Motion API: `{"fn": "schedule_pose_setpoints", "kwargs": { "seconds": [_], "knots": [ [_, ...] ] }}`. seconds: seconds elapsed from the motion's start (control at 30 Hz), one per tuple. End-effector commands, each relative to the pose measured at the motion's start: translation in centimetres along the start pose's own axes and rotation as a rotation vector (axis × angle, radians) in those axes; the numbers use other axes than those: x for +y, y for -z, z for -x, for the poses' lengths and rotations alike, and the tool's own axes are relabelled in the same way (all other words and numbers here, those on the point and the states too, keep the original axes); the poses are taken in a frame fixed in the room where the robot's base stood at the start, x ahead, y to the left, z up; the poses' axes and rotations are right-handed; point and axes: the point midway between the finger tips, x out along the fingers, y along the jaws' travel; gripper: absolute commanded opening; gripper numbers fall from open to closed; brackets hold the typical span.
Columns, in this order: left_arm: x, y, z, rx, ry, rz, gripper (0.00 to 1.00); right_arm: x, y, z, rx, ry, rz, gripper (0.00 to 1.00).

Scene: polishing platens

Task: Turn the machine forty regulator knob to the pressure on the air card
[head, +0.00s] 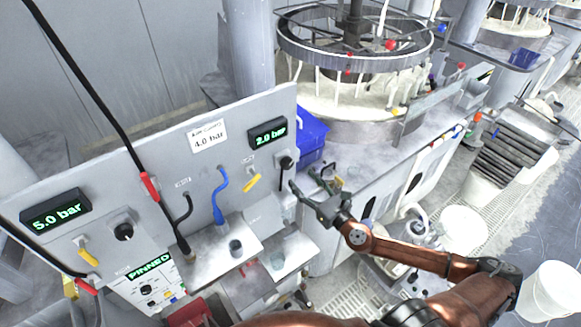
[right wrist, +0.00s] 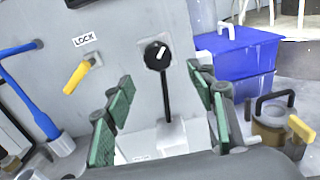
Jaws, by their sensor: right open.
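The air card (head: 207,134) on the grey panel (head: 150,165) reads 4.0 bar. To its right a dark display (head: 268,132) reads 2.0 bar. Below that display is a black regulator knob (head: 287,163); in the right wrist view the knob (right wrist: 157,56) has a white pointer mark tilted up and right. My right gripper (head: 316,186) is open and empty, just right of and below this knob, apart from it. In the right wrist view its green-padded fingers (right wrist: 160,106) stand either side of the space below the knob. No machine number is legible. My left gripper is out of view.
A second display (head: 55,211) reads 5.0 bar, with another black knob (head: 123,231). A yellow lever (right wrist: 77,77) under a LOCK label sits left of the near knob. A blue hose (head: 220,195) and a blue bin (head: 311,137) flank the area.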

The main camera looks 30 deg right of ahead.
Motion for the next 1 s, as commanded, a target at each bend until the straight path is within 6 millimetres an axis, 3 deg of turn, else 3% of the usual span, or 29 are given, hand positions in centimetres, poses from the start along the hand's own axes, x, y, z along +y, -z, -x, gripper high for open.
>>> {"fn": "schedule_pose_setpoints", "kwargs": {
  "seconds": [0.3,0.6,1.0],
  "knots": [
    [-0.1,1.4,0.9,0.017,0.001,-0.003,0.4,0.2,-0.4,-3.2,-0.004,-0.01,0.022,0.51],
    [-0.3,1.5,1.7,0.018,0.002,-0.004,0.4,0.2,-0.3,-7.0,-0.003,-0.008,0.02,0.51],
    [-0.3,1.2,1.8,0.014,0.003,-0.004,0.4,0.2,-0.1,-7.8,-0.001,-0.009,0.019,0.51]
  ]
}}
